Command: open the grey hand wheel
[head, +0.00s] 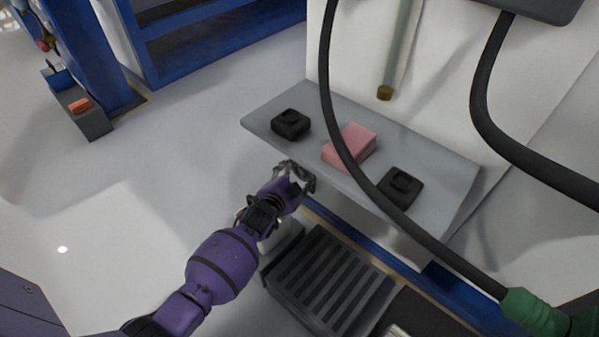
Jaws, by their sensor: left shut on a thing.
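My left gripper (297,180) reaches in from the lower left on its purple arm. Its dark fingers are at the front left edge of the grey shelf (445,190), shut on what appears to be the grey hand wheel. The wheel is almost wholly hidden by the fingers and wrist, so its shape and turn cannot be made out. My right gripper is not in view.
On the shelf lie two black blocks (291,124) and a pink block (350,146). A black hose (330,95) with a green end (535,312) crosses in front. A slatted dark grate (332,283) lies below.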

